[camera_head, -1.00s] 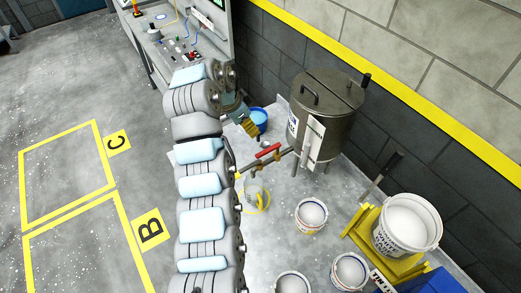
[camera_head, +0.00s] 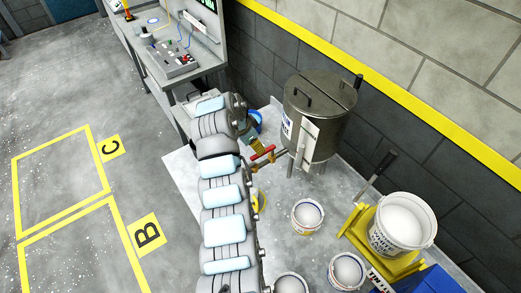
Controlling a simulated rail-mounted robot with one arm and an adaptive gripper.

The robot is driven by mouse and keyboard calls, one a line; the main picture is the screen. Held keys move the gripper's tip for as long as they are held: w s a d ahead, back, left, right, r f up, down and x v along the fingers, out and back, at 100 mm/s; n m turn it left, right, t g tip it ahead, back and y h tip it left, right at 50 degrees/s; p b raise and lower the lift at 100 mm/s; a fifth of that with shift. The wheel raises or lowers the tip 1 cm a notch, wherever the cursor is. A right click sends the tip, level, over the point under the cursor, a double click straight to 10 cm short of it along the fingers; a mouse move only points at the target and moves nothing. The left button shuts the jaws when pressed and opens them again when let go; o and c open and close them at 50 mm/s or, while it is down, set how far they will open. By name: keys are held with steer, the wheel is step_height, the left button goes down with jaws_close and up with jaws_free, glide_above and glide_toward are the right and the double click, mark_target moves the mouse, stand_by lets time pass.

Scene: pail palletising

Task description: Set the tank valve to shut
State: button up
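The steel tank (camera_head: 318,112) stands on legs near the wall, right of my arm. Its valve has a red handle (camera_head: 263,153) on a pipe at the tank's lower left. The handle lies slanted, rising to the right; whether the valve is open or shut is too small to tell. Contact and the fingers' opening cannot be made out. My arm hides most of the floor below and left of the valve.
White pails (camera_head: 307,216) stand on the floor below the tank. A filled white pail (camera_head: 401,226) sits on a yellow stand (camera_head: 352,222) at right. A workbench (camera_head: 180,66) with controls is at upper left.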

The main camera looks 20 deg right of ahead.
steer(key=shift+p+x, duration=0.55)
steer(key=shift+x, duration=2.65)
jaws_close()
